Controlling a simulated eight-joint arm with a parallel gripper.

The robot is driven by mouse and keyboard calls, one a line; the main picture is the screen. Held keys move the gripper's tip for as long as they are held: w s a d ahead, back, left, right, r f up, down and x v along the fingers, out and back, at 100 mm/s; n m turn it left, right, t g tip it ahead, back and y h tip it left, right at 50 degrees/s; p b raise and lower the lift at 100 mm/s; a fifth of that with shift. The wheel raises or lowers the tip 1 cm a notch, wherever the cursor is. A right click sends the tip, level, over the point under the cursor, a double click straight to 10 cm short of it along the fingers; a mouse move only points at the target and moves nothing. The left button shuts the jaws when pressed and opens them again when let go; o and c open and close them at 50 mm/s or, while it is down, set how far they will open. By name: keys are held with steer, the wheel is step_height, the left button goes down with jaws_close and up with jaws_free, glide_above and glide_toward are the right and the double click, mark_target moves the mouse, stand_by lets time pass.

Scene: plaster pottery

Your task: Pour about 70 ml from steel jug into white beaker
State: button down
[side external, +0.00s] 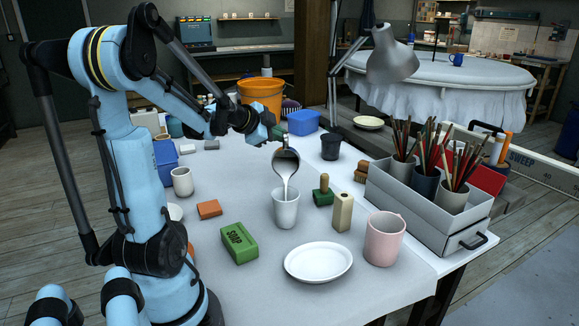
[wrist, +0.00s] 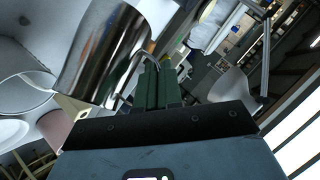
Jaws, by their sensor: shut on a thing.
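The steel jug (side external: 286,158) is tilted over the white beaker (side external: 285,209), with a white stream running from its lip down into the beaker. The beaker stands upright on the table; its fill level is hidden. My gripper (side external: 278,136) is shut on the jug, high above the table. In the wrist view the shiny jug (wrist: 105,50) fills the upper left, and the green fingers of my gripper (wrist: 158,75) are at its handle. A white round rim, probably the beaker (wrist: 22,85), shows at the left edge of the wrist view.
A white plate (side external: 318,261) and a pink mug (side external: 384,238) stand in front of the beaker. A green soap box (side external: 239,243) and an orange block (side external: 209,209) lie to its left.

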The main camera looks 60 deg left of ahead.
steer(key=shift+s+d+r+m+t+y, duration=0.15)
steer(key=shift+d+r+m+t+y, duration=0.15)
steer(key=shift+d+r, duration=0.1)
stand_by(1.4)
steer(key=a+g+h, duration=0.1)
steer(key=w+a+f+n+h, duration=0.1)
steer(key=shift+w+a+f+g, duration=0.15)
steer(key=shift+a+g, duration=0.2)
steer(key=shift+g, duration=0.05)
steer(key=shift+w+a+f+n+g+h, duration=0.15)
steer(key=shift+a+f+n+g+h, duration=0.1)
steer(key=shift+f+h, duration=0.25)
steer(key=shift+w+a+f+n+g+h, duration=0.15)
steer(key=shift+f+g+h, duration=0.1)
steer(key=shift+f+h, duration=0.25)
stand_by(1.3)
steer(key=shift+w+a+f+h, duration=0.2)
steer(key=shift+a+f+h, duration=0.25)
steer(key=shift+f, duration=0.15)
steer(key=shift+w+a+f+n+g+h+b, duration=0.15)
steer(key=shift+w+a+f+n+g+h, duration=0.3)
steer(key=shift+a+f+h, duration=0.75)
steer(key=shift+w+a+f+n+g+h+b, duration=0.1)
steer(key=shift+w+a+f+n+g+h, duration=0.4)
steer(key=shift+f, duration=1.1)
steer(key=shift+w+a+f+n+g+h+b, duration=0.15)
steer(key=shift+w+a+f+g+h, duration=0.35)
steer(key=shift+a+f+g+h, duration=0.7)
